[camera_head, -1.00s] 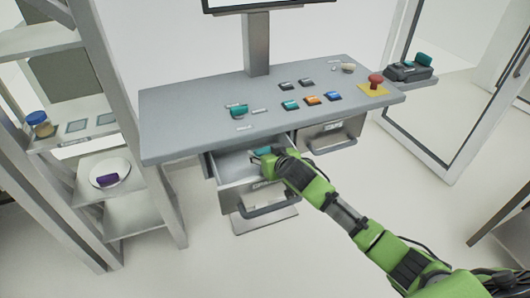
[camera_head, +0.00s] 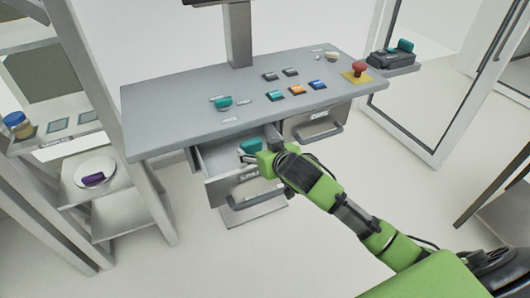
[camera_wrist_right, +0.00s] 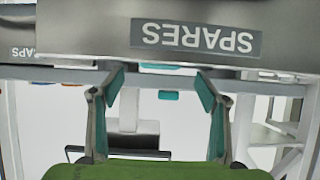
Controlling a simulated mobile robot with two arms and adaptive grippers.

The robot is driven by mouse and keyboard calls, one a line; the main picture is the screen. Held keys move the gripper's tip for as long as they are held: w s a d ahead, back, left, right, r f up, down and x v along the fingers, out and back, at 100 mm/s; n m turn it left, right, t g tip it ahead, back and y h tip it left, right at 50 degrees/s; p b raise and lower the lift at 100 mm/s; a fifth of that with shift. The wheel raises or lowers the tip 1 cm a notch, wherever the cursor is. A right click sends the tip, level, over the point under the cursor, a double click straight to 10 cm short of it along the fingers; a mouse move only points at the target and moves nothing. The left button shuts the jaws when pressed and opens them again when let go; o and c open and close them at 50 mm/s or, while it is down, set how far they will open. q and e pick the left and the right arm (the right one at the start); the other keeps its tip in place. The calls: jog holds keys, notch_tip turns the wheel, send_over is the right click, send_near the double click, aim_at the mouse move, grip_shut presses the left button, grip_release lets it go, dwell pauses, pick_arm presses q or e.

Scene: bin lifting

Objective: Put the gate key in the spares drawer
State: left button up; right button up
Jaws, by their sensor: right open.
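The spares drawer (camera_head: 262,183) is pulled out under the left side of the console; its upside-down SPARES label (camera_wrist_right: 195,39) shows in the right wrist view. A teal piece (camera_head: 250,145), which may be the gate key, shows inside the drawer near its right side, partly hidden by my gripper; I cannot read any tag on it. My right gripper (camera_head: 254,156) is at the drawer's front right, over the rim. In the right wrist view its fingers (camera_wrist_right: 160,85) are spread, with nothing held between them. My left gripper is out of view.
The console (camera_head: 170,122) bears another teal handle (camera_head: 222,102), several buttons and a red mushroom button (camera_head: 359,68). A second drawer (camera_head: 320,127) is at right. A shelf unit at left holds a jar (camera_head: 17,124) and a purple item (camera_head: 93,179). A black device (camera_head: 388,60) sits at right.

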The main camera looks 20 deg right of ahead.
jog(key=v, duration=0.5)
dwell(0.4)
